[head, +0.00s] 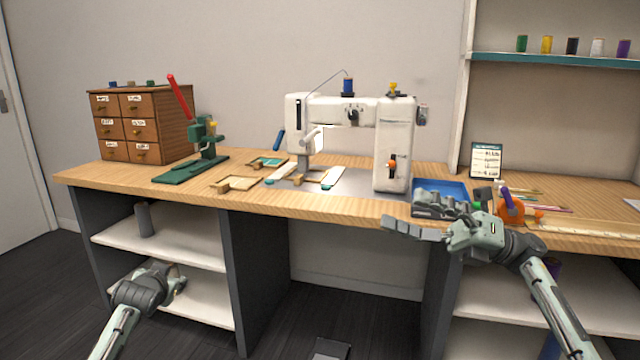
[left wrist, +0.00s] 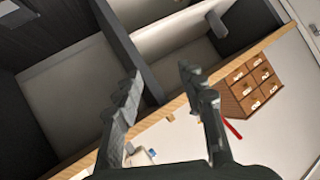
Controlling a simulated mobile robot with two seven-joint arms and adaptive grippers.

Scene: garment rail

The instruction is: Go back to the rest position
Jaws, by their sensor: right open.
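My right gripper (head: 403,210) shows at the table's front edge, right of the sewing machine (head: 395,145). Its two fingers point left, spread apart with nothing between them. One finger overlaps the front of the blue tray (head: 447,184); I cannot tell if they touch. My left gripper (head: 172,280) is low at the left, in front of the open shelves and below the tabletop; its fingers are partly hidden in the head view. In the left wrist view the left gripper's fingers (left wrist: 161,76) are well apart and empty.
The wooden worktable (head: 110,174) carries a drawer box (head: 127,125), a green press with a red lever (head: 190,160), and small wooden pieces. An orange item (head: 510,212) lies near the right gripper. A shelf with spools (head: 560,60) is at upper right. The floor between the arms is mostly clear.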

